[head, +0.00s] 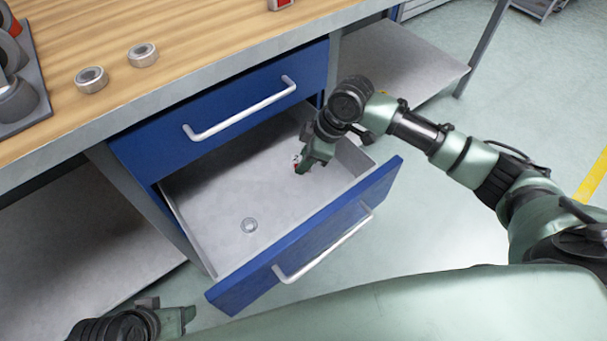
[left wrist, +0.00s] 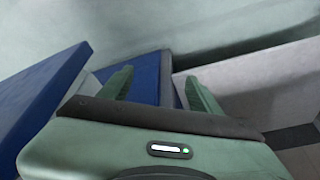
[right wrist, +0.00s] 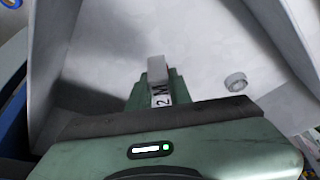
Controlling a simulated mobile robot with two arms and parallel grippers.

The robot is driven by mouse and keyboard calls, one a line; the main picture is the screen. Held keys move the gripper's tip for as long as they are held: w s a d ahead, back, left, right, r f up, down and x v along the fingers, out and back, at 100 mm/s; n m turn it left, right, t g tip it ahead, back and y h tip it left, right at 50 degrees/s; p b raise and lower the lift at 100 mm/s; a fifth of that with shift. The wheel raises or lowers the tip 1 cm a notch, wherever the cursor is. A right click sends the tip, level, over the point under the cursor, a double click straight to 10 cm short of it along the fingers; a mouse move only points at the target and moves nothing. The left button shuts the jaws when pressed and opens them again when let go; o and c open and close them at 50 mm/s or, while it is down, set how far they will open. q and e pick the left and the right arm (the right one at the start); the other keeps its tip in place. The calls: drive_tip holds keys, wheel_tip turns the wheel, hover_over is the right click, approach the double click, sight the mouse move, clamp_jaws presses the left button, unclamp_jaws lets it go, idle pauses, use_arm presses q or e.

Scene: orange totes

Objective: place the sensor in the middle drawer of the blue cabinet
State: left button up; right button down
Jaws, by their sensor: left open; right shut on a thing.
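My right gripper (head: 302,163) is inside the open drawer of the blue cabinet (head: 200,145), toward its far right part. It is shut on a small block, seemingly the sensor (head: 296,159). In the right wrist view the sensor (right wrist: 157,70) is grey-white with a dark-lettered label between the fingers. Whether it touches the drawer floor I cannot tell. The open drawer (head: 215,195) has a grey interior and sits below the shut top drawer (head: 228,112). My left gripper (head: 188,314) is open and empty, low at the left, in front of the cabinet.
A small metal ring (head: 249,225) lies on the drawer floor, apart from my right gripper. Two similar rings (head: 91,79) (head: 143,54), a dark tray (head: 38,88) and a red object (head: 281,4) are on the wooden tabletop (head: 180,28). Most of the drawer floor is clear.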

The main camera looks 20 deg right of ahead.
sight(304, 182)
wheel_tip(304, 182, down, 3)
drive_tip(key=shift+s+r+b, duration=0.1)
drive_tip(key=shift+b, duration=0.35)
wheel_tip(304, 182, down, 2)
drive_tip(key=shift+f+b, duration=0.25)
drive_tip(key=shift+b, duration=0.1)
use_arm(q)
drive_tip(key=shift+w+d+f+t, duration=0.15)
drive_tip(key=shift+w+f+t, duration=0.1)
drive_tip(key=shift+w, duration=0.25)
drive_tip(key=shift+w+d+f+t, duration=0.15)
drive_tip(key=shift+w+f+t, duration=0.1)
drive_tip(key=shift+w, duration=0.2)
use_arm(e)
drive_tip(key=c, duration=1.3)
unclamp_jaws()
drive_tip(key=shift+f, duration=0.15)
use_arm(q)
drive_tip(key=shift+s, duration=0.1)
